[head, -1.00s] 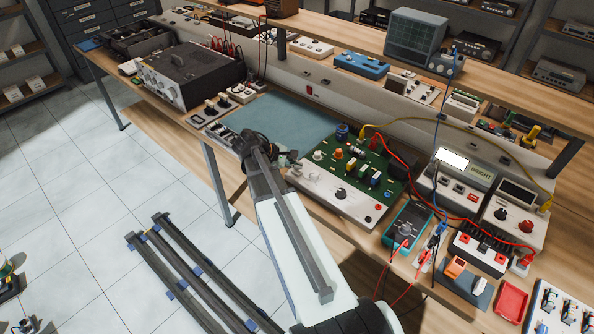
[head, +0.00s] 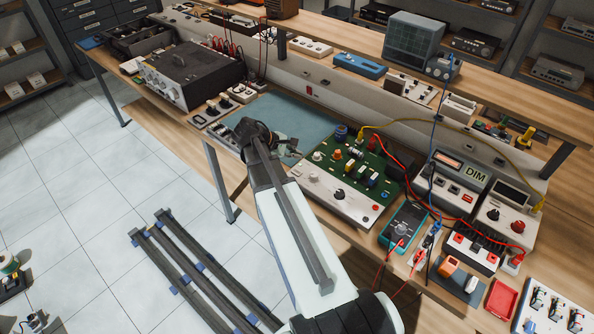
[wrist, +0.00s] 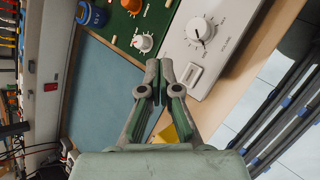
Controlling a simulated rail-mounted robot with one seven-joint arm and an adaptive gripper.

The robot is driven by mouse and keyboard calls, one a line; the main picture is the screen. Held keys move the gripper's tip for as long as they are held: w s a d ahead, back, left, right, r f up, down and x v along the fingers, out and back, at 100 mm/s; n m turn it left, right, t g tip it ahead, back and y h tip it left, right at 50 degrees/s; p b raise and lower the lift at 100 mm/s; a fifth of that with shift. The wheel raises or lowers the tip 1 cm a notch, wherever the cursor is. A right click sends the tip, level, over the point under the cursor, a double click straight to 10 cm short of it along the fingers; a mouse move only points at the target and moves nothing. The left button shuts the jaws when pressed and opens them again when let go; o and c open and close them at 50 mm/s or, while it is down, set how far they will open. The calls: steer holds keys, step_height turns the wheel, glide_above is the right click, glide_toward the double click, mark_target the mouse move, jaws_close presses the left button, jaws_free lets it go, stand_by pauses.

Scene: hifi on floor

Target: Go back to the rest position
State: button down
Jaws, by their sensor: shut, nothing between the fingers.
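My gripper (wrist: 158,78) shows in the wrist view with its two fingers together and nothing between them. In the head view my gripper (head: 288,150) is partly hidden by my forearm, between the blue-green mat (head: 290,115) and the board unit (head: 345,190). I cannot tell its exact height above the bench.
A black instrument (head: 185,75) stands at the bench's left. A meter (head: 403,227), cables and a unit labelled DIM (head: 477,173) crowd the right. A shelf (head: 500,85) runs along the back. Dark rails (head: 190,265) lie on the tiled floor. Open floor (head: 80,180) is at left.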

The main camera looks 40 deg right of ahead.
steer(key=s+a+f+m+t+y, duration=0.1)
steer(key=s+a+f+m+y, duration=0.15)
steer(key=a+f, duration=0.6)
steer(key=s+a+f+m+t+y, duration=0.1)
steer(key=s+a+f+m+y, duration=0.2)
steer(key=a, duration=1.1)
steer(key=s+a+f+m+y, duration=0.1)
steer(key=a+f+y, duration=0.4)
steer(key=a, duration=0.7)
steer(key=s+f+g+h+b, duration=0.1)
steer(key=s+f+g+b, duration=0.1)
steer(key=s+f, duration=1)
steer(key=s+f+g+b, duration=0.3)
steer(key=s+f, duration=0.8)
steer(key=s, duration=0.5)
steer(key=shift+d+f+g+h, duration=0.35)
steer(key=shift+f+g, duration=0.05)
steer(key=shift+g, duration=0.3)
steer(key=shift+s+n, duration=0.1)
steer(key=shift+n, duration=0.15)
stand_by(0.8)
